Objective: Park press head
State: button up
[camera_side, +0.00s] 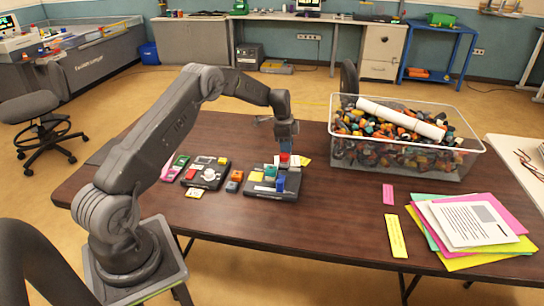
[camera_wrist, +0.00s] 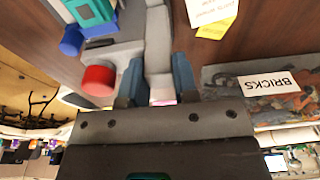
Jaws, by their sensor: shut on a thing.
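My gripper (camera_side: 286,150) is above the back right part of a dark plate (camera_side: 261,190) on the table. In the wrist view my gripper (camera_wrist: 158,95) has its two blue fingers on either side of a grey block (camera_wrist: 158,45) and is shut on it. I cannot tell for certain whether this block is the press head. A red round piece (camera_wrist: 98,80) is just left of the fingers; red also shows under my gripper in the side view (camera_side: 284,157). Yellow (camera_side: 256,176), teal (camera_side: 270,171) and blue (camera_side: 281,184) pieces stand on the plate.
A second dark plate (camera_side: 206,174) with coloured pieces and a small orange-and-blue stack (camera_side: 235,181) are to the left. A clear bin of bricks (camera_side: 400,160) stands behind right. Papers (camera_side: 467,222) and a yellow strip (camera_side: 394,235) lie at right. The front middle table is clear.

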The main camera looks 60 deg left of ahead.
jog(key=shift+w+d, duration=0.95)
jog(key=shift+w, duration=0.05)
jog(key=o, duration=0.5)
jog(key=shift+r, duration=3)
